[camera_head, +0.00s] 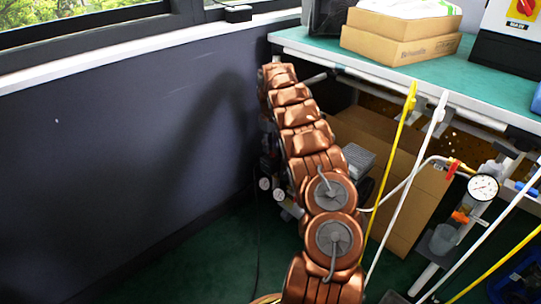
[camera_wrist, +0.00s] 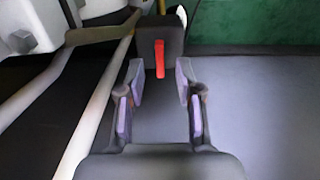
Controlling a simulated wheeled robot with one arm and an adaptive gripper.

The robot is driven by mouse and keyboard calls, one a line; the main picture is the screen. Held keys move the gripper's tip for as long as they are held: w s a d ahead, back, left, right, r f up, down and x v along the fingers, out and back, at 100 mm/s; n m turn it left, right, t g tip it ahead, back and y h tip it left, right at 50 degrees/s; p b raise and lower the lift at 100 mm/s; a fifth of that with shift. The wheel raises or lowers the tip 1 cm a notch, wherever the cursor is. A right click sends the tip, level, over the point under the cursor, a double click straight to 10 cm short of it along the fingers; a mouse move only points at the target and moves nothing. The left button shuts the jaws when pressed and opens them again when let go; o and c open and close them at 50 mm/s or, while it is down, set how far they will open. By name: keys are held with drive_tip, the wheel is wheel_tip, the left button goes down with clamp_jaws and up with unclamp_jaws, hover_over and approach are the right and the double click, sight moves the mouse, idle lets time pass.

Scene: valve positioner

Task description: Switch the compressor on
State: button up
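In the wrist view a dark box (camera_wrist: 174,30) carries a long red switch lever (camera_wrist: 159,58). My gripper (camera_wrist: 159,80) is open, with its two purple-grey finger pads apart. The red lever shows between and just beyond the fingertips; I cannot tell whether anything touches it. In the head view the compressor stands low by the wall, mostly hidden behind my copper arm. Its small gauges (camera_head: 265,183) show left of the arm, and a grey finned part (camera_head: 359,158) shows to the right. My gripper and the red lever are hidden there.
A workbench (camera_head: 450,83) with boxes (camera_head: 400,45) stands right of my arm. Yellow and white hoses hang in front of it, near a pressure gauge (camera_head: 483,187). A large carton (camera_head: 405,215) stands beneath. The dark wall (camera_head: 110,170) is close on the left.

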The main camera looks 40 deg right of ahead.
sight(271, 152)
wheel_tip(271, 152, down, 4)
drive_tip(key=shift+r+b, duration=0.2)
drive_tip(key=shift+b, duration=0.35)
drive_tip(key=shift+c, duration=0.4)
clamp_jaws()
